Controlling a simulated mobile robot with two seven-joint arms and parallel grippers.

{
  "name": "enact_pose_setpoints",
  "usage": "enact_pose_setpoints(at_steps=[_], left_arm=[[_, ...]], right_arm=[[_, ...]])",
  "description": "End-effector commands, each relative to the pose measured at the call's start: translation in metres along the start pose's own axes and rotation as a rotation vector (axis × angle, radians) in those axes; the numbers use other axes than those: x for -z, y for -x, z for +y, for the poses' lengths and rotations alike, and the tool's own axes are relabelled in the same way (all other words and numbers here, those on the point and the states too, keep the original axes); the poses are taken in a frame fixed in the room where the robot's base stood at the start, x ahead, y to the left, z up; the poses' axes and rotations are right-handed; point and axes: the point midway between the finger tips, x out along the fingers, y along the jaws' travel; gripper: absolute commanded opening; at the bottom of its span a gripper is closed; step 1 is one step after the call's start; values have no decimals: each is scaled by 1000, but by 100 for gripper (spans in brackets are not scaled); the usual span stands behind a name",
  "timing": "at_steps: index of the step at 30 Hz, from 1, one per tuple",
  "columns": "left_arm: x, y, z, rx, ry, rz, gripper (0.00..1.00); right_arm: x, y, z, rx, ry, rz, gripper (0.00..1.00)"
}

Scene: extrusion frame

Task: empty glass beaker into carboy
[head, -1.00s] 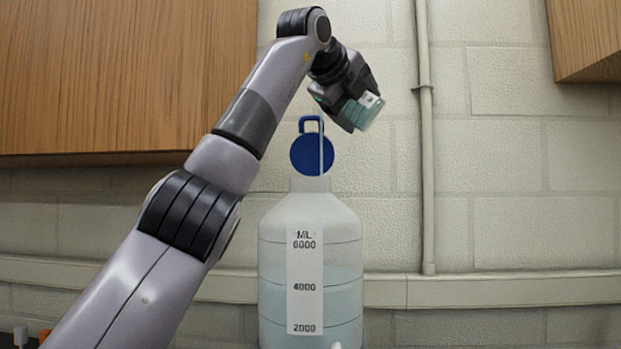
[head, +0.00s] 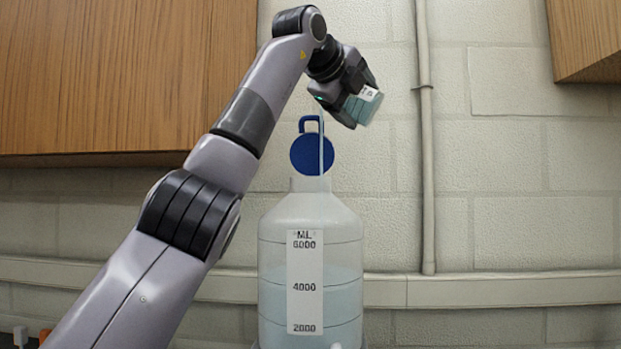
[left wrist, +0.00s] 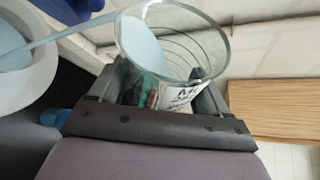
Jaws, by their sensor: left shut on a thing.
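The glass beaker (head: 362,106) is held steeply tilted above and to the right of the carboy's neck, with a label on its side. My left gripper (head: 347,98) is shut on it. A pale blue stream (head: 321,150) runs from the beaker down into the mouth of the carboy (head: 340,225). The carboy is translucent, stands upright and holds pale blue liquid. In the left wrist view the beaker (left wrist: 190,60) sits between the fingers, with blue liquid at its lip. The stream crosses left into the carboy's round opening (left wrist: 42,85). My right gripper is not in view.
A blue cap with a loop handle (head: 308,155) shows at the carboy's neck. A vertical pipe (head: 425,150) runs down the block wall to the right. Wooden cabinets hang at upper left (head: 120,80) and upper right (head: 588,40). The space right of the carboy looks open.

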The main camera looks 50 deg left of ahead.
Motion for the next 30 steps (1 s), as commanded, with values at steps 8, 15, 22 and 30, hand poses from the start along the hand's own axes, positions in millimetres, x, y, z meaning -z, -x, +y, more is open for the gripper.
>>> enact_pose_setpoints(at_steps=[8,15,22,30], left_arm=[[-1,1,-2,14,28,4,44],[-2,2,-4,23,53,8,44],[-3,2,-5,33,75,11,44],[-4,3,-6,44,103,15,44]], right_arm=[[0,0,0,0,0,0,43],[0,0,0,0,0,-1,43],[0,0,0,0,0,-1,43],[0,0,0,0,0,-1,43]])
